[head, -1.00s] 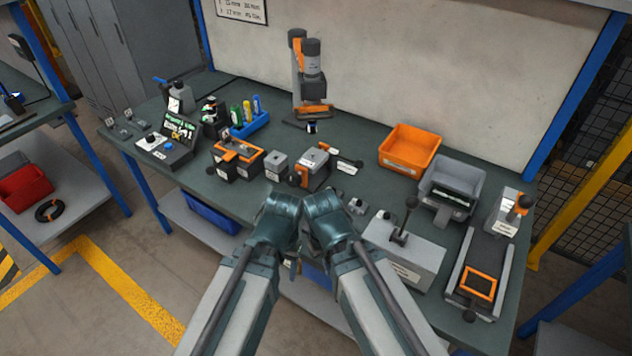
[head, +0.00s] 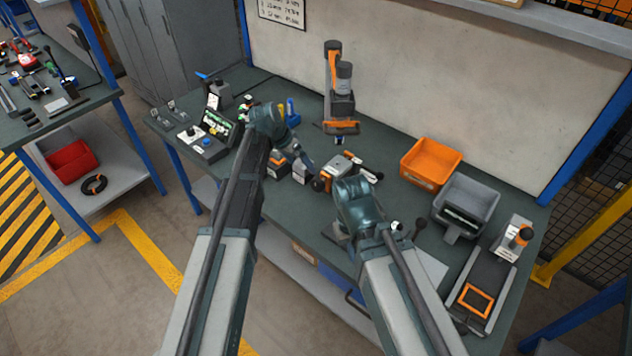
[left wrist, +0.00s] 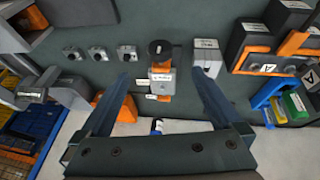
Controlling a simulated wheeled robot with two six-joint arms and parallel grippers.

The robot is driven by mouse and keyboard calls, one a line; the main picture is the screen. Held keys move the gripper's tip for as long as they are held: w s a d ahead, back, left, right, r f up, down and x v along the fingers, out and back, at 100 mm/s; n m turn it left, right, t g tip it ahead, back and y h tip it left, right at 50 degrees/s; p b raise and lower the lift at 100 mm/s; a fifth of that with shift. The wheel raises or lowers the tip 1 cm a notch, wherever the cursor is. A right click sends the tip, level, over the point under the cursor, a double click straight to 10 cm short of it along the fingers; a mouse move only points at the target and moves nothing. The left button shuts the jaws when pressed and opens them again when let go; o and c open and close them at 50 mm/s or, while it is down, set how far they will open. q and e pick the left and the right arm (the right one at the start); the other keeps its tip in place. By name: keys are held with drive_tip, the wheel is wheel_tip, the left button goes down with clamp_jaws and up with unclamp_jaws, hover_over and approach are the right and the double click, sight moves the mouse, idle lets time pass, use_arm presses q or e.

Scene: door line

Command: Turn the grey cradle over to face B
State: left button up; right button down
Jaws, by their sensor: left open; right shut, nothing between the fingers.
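The grey cradle (head: 341,163) sits on the bench in the head view, with orange side parts and dark round knobs. In the left wrist view its grey block (left wrist: 163,86) carries a label, and a black knob is at its upper end. The face lettering is too small to read. My left gripper (head: 303,160) is open just left of the cradle in the head view. In the left wrist view its two fingers (left wrist: 160,75) stand apart on either side of the cradle, not visibly touching it. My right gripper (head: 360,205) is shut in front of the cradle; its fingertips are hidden.
A tool column (head: 340,90) rises behind the cradle. An orange bin (head: 430,162) and a grey bin (head: 466,205) stand to the right.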

sight(315, 181)
use_arm(q)
drive_tip(key=shift+w+d+f, duration=0.1)
drive_tip(key=shift+w, duration=0.1)
drive_tip(key=b+x, duration=1.2)
drive_tip(key=x, duration=0.1)
drive_tip(key=shift+w+d+f+b, duration=0.1)
drive_tip(key=shift+d+f+b, duration=0.05)
drive_tip(key=shift+f+b, duration=0.15)
drive_tip(key=shift+r, duration=0.1)
drive_tip(key=c, duration=1.4)
